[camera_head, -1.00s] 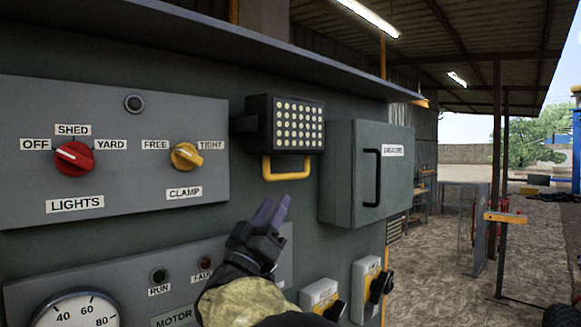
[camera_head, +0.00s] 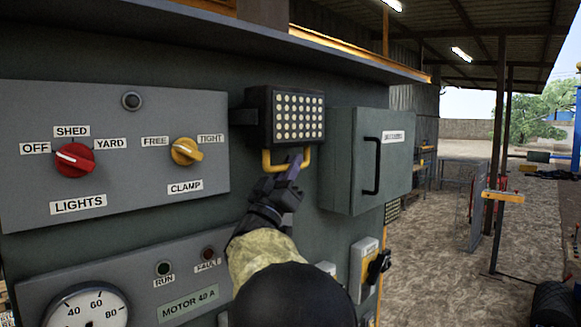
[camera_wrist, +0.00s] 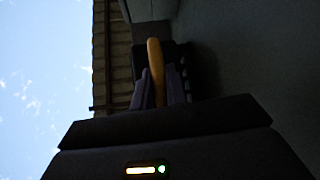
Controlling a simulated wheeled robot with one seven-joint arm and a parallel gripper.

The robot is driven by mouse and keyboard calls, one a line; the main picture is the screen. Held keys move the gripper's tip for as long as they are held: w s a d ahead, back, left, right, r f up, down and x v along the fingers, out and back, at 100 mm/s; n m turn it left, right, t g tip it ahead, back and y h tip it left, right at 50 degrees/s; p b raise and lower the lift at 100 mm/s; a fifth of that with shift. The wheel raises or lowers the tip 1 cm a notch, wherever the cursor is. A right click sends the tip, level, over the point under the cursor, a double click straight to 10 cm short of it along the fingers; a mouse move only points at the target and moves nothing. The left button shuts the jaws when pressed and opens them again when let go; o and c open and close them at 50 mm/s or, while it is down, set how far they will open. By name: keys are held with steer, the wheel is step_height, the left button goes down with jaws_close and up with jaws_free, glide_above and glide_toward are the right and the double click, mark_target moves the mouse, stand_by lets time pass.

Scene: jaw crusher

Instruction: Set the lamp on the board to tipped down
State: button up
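The lamp (camera_head: 297,118) is a dark box with rows of pale round lights, mounted on the green board, its face turned outward. Its yellow handle (camera_head: 267,163) hangs below it as a loop. My gripper (camera_head: 291,168) reaches up from below, its purple fingertips at the handle's lower bar. In the wrist view, the handle (camera_wrist: 155,72) stands between the two fingers, with one finger close on each side. I cannot tell whether the fingers press on it.
A grey box with a black handle (camera_head: 372,165) juts out right of the lamp. A panel with a red knob (camera_head: 75,160) and a yellow knob (camera_head: 186,151) is at left. A gauge (camera_head: 85,308) is below. A ledge (camera_head: 240,45) overhangs the lamp.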

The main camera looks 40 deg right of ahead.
jaws_close()
steer(key=shift+w+a+f+b, duration=0.1)
steer(key=shift+w+b, duration=0.35)
steer(key=shift+w, duration=0.05)
steer(key=shift+w+r, duration=0.2)
steer(key=o, duration=0.6)
jaws_free()
steer(key=shift+w, duration=0.1)
